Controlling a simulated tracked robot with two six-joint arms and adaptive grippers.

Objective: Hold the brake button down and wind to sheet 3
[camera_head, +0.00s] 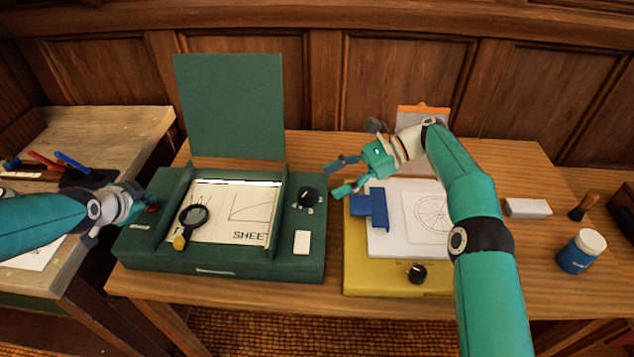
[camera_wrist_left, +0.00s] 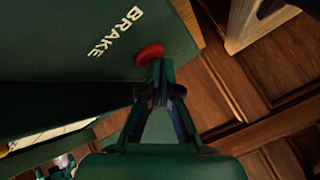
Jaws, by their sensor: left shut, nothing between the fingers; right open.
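The green machine (camera_head: 215,262) has a window where a sheet (camera_head: 228,228) shows graph lines and the word SHEET; its number is not visible. A black knob (camera_head: 308,197) with small marks around it sits at its right. The red brake button (camera_wrist_left: 149,54) is beside the word BRAKE in the left wrist view; in the head view it (camera_head: 152,208) is partly hidden. My left gripper (camera_wrist_left: 158,66) is shut and empty, its tips at the button; whether it is pressed in, I cannot tell. My right gripper (camera_head: 340,177) is open and empty, right of and above the knob.
A magnifier (camera_head: 194,216) lies over the sheet window. A raised green panel (camera_head: 230,105) stands behind. A yellow board (camera_head: 365,278) with a blue piece (camera_head: 371,206) lies under my right arm. A blue jar (camera_head: 580,254) and white block (camera_head: 527,208) stand right.

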